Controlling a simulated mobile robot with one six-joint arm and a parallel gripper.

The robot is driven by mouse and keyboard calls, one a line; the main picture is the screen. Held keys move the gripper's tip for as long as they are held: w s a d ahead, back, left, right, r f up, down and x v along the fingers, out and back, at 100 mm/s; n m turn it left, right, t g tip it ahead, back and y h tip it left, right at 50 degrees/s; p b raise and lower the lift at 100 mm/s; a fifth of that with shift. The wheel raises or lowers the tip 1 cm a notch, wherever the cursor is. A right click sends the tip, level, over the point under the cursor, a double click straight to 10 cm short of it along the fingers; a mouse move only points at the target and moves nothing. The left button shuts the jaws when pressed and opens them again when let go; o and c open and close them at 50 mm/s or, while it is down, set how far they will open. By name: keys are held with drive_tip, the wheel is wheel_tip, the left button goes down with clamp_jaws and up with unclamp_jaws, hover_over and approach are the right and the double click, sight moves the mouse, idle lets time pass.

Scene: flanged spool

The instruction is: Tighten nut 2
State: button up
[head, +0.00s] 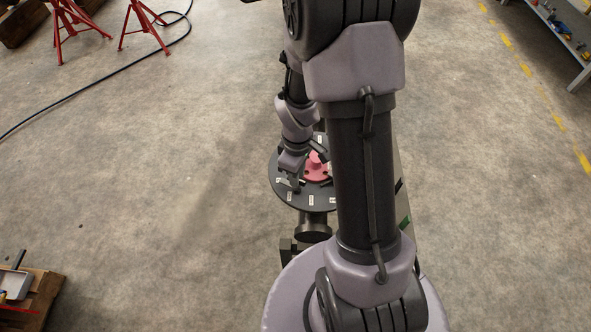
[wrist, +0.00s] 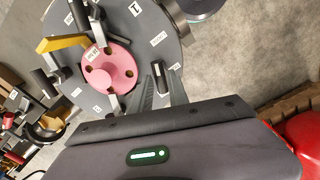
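The spool's dark flange disc (wrist: 125,20) with white labels fills the upper part of the wrist view, around a pink hub (wrist: 118,68) with dark holes. In the head view the flange (head: 323,198) stands beyond my arm, partly covered by it. My gripper (wrist: 164,70) is at the flange's edge zone, its two fingers apart. A small dark piece with a light end lies between the fingers; I cannot tell if it is nut 2 or if the fingers touch it. The label numbers are too small to read.
A yellow bar (wrist: 62,43) and grey pegs stand at the flange's left in the wrist view. Red stands (head: 75,20) and a black cable (head: 95,73) lie at the upper left of the head view. A shelf (head: 565,35) is at the upper right.

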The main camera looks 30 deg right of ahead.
wheel_tip(320, 180, down, 4)
drive_tip(key=shift+f+b, duration=0.25)
drive_tip(key=shift+b, duration=0.8)
drive_tip(key=shift+w+r+m, duration=0.1)
drive_tip(key=shift+r+m, duration=0.15)
drive_tip(key=shift+m, duration=0.55)
drive_tip(key=m, duration=0.4)
drive_tip(key=shift+r, duration=0.2)
drive_tip(key=m+b, duration=0.1)
drive_tip(key=m, duration=0.4)
drive_tip(key=shift+m, duration=0.4)
drive_tip(key=shift+m+b, duration=0.35)
drive_tip(key=shift+m, duration=0.55)
drive_tip(key=shift+f+m+b, duration=0.15)
drive_tip(key=shift+m+b, duration=0.5)
drive_tip(key=shift+m, duration=0.45)
drive_tip(key=m+b, duration=0.3)
drive_tip(key=m, duration=0.2)
drive_tip(key=shift+m, duration=0.4)
drive_tip(key=shift+r, duration=0.25)
drive_tip(key=shift+r+n+p, duration=0.1)
drive_tip(key=shift+n+p, duration=0.25)
drive_tip(key=shift+n, duration=0.45)
wheel_tip(320, 180, up, 7)
drive_tip(key=p, duration=0.5)
